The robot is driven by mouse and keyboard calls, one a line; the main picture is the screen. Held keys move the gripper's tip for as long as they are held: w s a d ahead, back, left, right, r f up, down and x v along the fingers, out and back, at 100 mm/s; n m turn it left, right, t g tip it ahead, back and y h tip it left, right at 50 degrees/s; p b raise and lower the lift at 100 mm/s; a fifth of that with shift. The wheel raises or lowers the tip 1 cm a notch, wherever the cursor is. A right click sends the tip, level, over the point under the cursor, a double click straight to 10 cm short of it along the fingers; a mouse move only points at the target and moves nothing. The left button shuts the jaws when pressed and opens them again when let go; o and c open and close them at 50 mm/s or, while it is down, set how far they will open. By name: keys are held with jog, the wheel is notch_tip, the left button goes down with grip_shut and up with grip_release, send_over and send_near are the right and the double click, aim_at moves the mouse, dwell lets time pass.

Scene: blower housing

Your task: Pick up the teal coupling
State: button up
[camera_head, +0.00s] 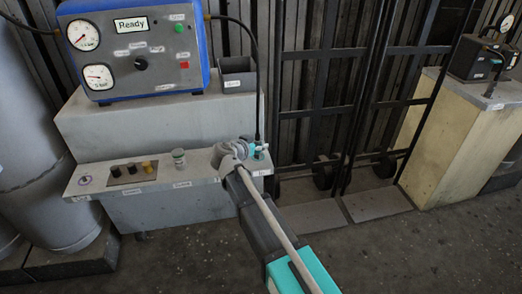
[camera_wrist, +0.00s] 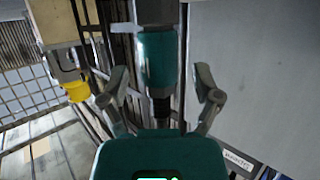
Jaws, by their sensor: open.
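The teal coupling (camera_wrist: 158,62) shows large in the middle of the wrist view, with a grey part above it and a narrower black part below. In the head view the coupling (camera_head: 258,150) is a small teal piece at the right end of the grey bench ledge, at the lower end of a black hose. My gripper (camera_wrist: 160,84) is open, with one finger on each side of the coupling and a visible gap on both sides. In the head view my gripper (camera_head: 236,153) is beside the coupling and partly hides it.
A blue gauge panel (camera_head: 138,48) marked "Ready" stands above. The black hose (camera_head: 257,90) hangs along the bench's right side. A black trolley frame (camera_head: 345,105) stands right.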

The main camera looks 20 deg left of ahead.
dwell(0.4)
grip_shut()
